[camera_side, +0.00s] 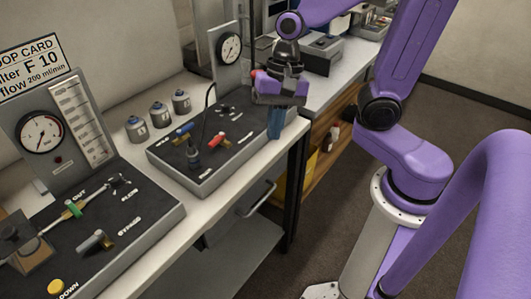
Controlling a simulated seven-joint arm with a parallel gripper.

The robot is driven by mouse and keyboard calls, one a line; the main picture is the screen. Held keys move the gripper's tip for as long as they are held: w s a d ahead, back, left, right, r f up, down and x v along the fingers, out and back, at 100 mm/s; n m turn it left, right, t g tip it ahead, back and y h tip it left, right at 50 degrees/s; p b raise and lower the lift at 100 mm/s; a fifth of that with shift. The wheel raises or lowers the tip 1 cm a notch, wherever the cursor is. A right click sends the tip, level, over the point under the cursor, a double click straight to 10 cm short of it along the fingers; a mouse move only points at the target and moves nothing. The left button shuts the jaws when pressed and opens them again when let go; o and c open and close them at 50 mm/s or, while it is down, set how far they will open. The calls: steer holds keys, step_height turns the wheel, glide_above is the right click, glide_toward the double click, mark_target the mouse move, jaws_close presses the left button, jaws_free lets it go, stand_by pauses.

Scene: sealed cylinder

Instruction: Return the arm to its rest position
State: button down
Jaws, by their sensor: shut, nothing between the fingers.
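My gripper (275,127) hangs at the end of my purple arm, in the upper middle of the side view. It points down near the right front corner of the second control panel (205,186), over or just beside the bench's front edge. Its narrow fingers look shut, with nothing seen between them. I cannot tell its exact height above the bench.
The near panel (150,214) has a gauge (39,132) and a flow tube (80,122). The second panel carries a red-handled valve (217,141) and a blue-handled valve (183,130). Three small grey bottles (159,115) stand behind. The floor (340,190) beside the bench is open.

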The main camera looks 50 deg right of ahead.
steer(key=s+d+n+h, duration=0.2)
steer(key=s+d+n, duration=0.2)
steer(key=s+n, duration=0.8)
steer(key=n, duration=0.8)
steer(key=shift+s+f+n, duration=0.2)
steer(key=shift+n, duration=0.2)
